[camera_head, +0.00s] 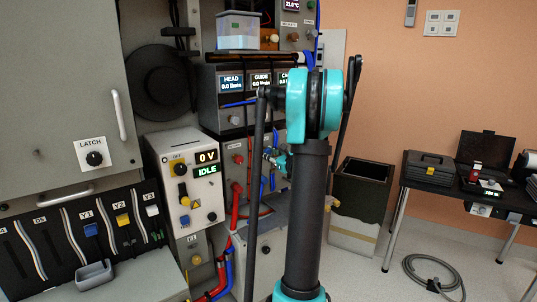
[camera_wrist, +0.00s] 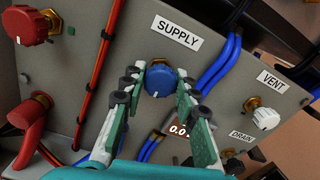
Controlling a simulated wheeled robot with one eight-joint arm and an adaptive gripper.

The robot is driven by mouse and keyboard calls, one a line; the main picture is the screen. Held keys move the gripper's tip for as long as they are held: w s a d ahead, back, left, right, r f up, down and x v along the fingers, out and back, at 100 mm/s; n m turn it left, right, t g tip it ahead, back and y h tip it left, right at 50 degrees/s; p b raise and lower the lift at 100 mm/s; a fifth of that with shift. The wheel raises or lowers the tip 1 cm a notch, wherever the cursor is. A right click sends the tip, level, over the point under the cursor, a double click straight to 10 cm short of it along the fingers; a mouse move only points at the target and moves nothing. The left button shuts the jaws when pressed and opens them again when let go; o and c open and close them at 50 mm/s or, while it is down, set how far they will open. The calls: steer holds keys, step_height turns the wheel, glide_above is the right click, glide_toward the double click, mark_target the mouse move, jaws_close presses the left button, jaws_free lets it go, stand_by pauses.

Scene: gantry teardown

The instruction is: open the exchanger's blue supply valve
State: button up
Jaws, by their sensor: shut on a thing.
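The blue supply valve knob (camera_wrist: 159,82) sits on a grey panel below a white SUPPLY label (camera_wrist: 178,33) in the wrist view. My gripper (camera_wrist: 158,88) has its two teal and grey fingers on either side of the knob and is shut on it. The knob's lower edge and the finger contact points are partly hidden. In the head view my gripper (camera_head: 274,160) is small, beside the equipment rack and partly hidden by my arm. The knob is not clear there.
A white VENT valve (camera_wrist: 265,117) and a DRAIN label (camera_wrist: 241,137) are to the right. Red valves (camera_wrist: 28,25) are to the left. Red and blue hoses run close by. A dark bin (camera_head: 362,185) and a table (camera_head: 440,183) stand to the right in the head view.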

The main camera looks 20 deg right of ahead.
steer(key=shift+n, duration=0.3)
steer(key=n, duration=0.8)
steer(key=shift+n, duration=0.4)
steer(key=n, duration=0.4)
steer(key=shift+n, duration=2.3)
steer(key=o, duration=1.2)
steer(key=shift+c, duration=0.2)
